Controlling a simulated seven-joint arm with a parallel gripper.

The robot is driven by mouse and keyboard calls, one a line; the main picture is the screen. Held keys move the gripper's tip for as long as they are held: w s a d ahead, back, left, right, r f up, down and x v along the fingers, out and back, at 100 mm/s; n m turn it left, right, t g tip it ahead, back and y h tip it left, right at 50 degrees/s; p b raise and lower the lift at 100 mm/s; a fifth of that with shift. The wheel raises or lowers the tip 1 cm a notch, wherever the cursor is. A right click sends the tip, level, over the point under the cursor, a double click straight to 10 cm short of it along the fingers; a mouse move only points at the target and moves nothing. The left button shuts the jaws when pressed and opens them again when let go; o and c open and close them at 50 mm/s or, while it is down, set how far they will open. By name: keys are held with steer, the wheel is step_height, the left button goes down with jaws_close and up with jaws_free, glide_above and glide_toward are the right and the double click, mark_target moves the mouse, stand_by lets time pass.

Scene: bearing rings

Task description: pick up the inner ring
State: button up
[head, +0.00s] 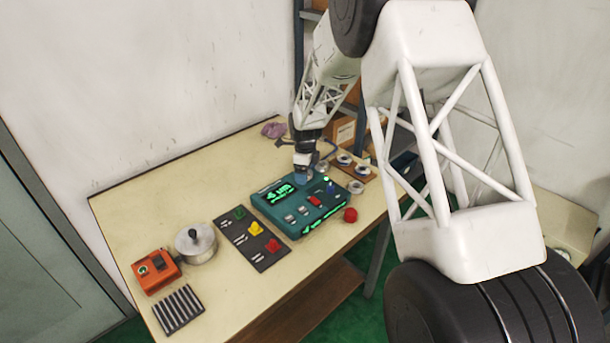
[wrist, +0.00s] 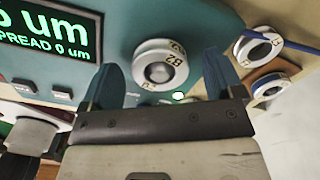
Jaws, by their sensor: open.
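A white ring marked B2 (wrist: 175,56) sits on the teal gauge box, around a round metal post, in the wrist view. I take it as the inner ring, though the pictures do not confirm this. My gripper (wrist: 161,68) is open, with one blue finger to the left of this ring and one to the right. The ring is not gripped; whether a finger touches it I cannot tell. In the head view my gripper (head: 303,175) is low over the back of the teal gauge box (head: 325,217) and hides the ring.
More marked rings (wrist: 258,49) rest on a wooden board (head: 360,178) to the right. A lit green display (wrist: 45,32) is at left. A red knob (head: 351,215), a dark tray with coloured pieces (head: 262,247) and an orange box (head: 155,270) stand on the table.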

steer(key=c, duration=1.2)
steer(key=shift+r, duration=0.1)
steer(key=shift+r, duration=0.4)
step_height(320, 180, up, 3)
steer(key=shift+f, duration=0.1)
steer(key=s+d, duration=0.1)
steer(key=s, duration=0.4)
steer(key=s+d, duration=0.1)
steer(key=s, duration=0.4)
steer(key=s+d+r, duration=0.1)
steer(key=s+d, duration=0.1)
steer(key=s, duration=0.3)
steer(key=shift+s+r, duration=0.1)
steer(key=shift+s, duration=0.15)
